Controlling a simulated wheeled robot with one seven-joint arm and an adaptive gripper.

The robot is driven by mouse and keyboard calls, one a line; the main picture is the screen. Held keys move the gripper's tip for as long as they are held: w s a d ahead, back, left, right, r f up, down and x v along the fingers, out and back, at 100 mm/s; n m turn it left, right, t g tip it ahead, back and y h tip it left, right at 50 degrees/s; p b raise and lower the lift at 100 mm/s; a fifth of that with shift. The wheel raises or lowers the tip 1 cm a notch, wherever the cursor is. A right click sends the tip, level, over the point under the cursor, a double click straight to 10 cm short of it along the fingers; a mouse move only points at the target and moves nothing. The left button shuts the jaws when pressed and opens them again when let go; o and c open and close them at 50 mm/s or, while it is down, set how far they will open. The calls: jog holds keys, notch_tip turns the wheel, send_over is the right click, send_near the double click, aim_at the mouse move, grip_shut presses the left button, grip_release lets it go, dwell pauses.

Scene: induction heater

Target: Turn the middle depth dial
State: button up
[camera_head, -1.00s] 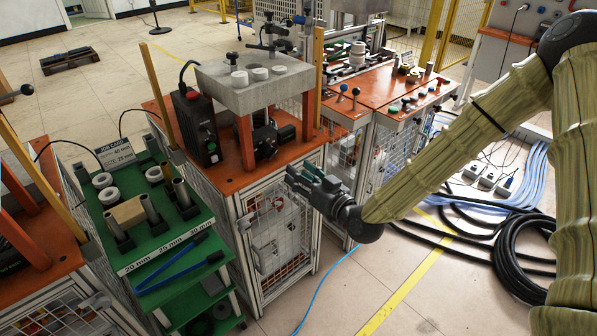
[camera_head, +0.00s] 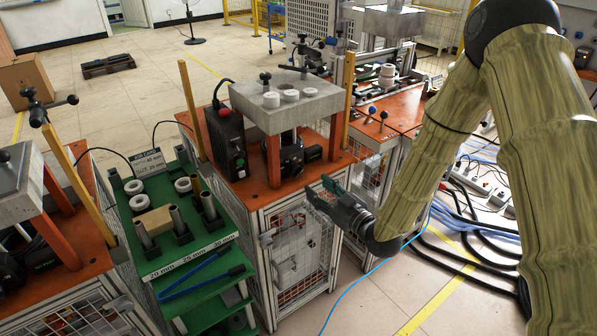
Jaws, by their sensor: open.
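The middle machine has a grey block (camera_head: 255,115) on orange legs. On the block's top are three white round pieces, the middle one (camera_head: 290,95) between two others, and a black knob (camera_head: 265,78) stands behind them. I cannot tell for sure which of these is the middle depth dial. Under the block is a dark device (camera_head: 291,158), partly hidden by a leg. My gripper (camera_head: 322,191) is open and empty, in front of the machine's front right side, lower in the picture than the block and apart from it.
Another orange-topped machine (camera_head: 60,265) is at far left, one more at right (camera_head: 400,105). A blue cable and black hoses lie on the floor.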

aim_at(298, 170)
jog(key=p+x, duration=0.2)
jog(key=x, duration=0.8)
jog(key=shift+w+a, duration=0.1)
jog(key=shift+a, duration=0.1)
jog(key=shift+c, duration=0.3)
jog(key=c, duration=0.7)
jog(key=shift+o, duration=0.2)
